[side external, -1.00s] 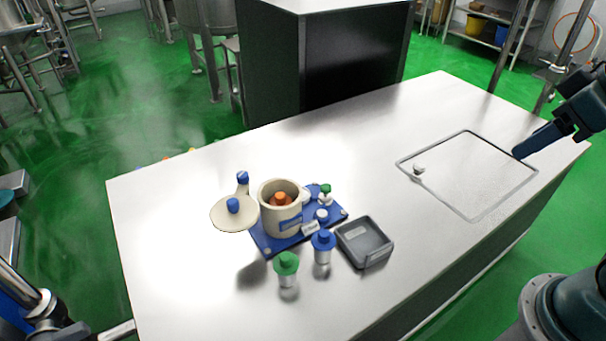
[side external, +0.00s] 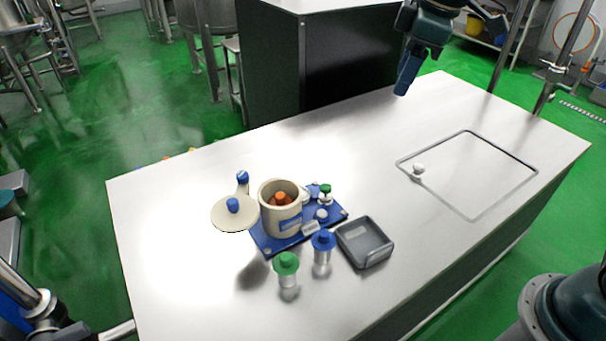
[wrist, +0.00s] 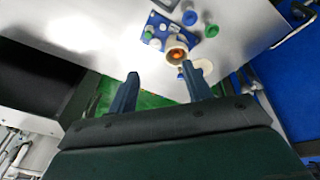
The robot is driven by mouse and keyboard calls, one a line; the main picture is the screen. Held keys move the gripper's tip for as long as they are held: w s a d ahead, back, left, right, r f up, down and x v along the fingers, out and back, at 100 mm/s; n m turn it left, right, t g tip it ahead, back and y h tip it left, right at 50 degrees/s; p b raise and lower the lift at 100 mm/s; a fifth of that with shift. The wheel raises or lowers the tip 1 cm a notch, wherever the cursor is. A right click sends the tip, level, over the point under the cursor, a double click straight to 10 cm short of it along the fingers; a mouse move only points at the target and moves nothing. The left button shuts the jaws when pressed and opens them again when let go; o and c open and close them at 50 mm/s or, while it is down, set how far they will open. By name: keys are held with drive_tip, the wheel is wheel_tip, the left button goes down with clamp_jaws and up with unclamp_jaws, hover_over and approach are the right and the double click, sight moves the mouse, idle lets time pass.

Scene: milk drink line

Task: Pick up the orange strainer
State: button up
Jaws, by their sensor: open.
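In the wrist view the strainer (wrist: 177,54) shows as an orange spot in the jug, beyond my fingers. My gripper (wrist: 160,82) is open and empty, its two blue fingers apart. In the side view my gripper (side external: 403,86) hangs above the far edge of the table, well away from the jug to the upper right.
A cream lid with a blue knob (side external: 233,211) lies left of the jug. A green-capped jar (side external: 287,268), a blue-capped jar (side external: 323,246) and a grey tray (side external: 365,242) stand in front. The table (side external: 400,140) between my gripper and the jug is clear.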

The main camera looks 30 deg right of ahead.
drive_tip(key=w+a+f+n+g, duration=0.2)
drive_tip(key=w+a+f+n, duration=0.45)
drive_tip(key=w, duration=0.55)
drive_tip(key=n+g, duration=0.1)
drive_tip(key=n, duration=0.2)
hover_over(280, 195)
wheel_tip(280, 195, down, 14)
drive_tip(key=shift+f, duration=0.15)
drive_tip(key=shift+f, duration=4.25)
drive_tip(key=shift+f, duration=0.1)
drive_tip(key=shift+f, duration=2.5)
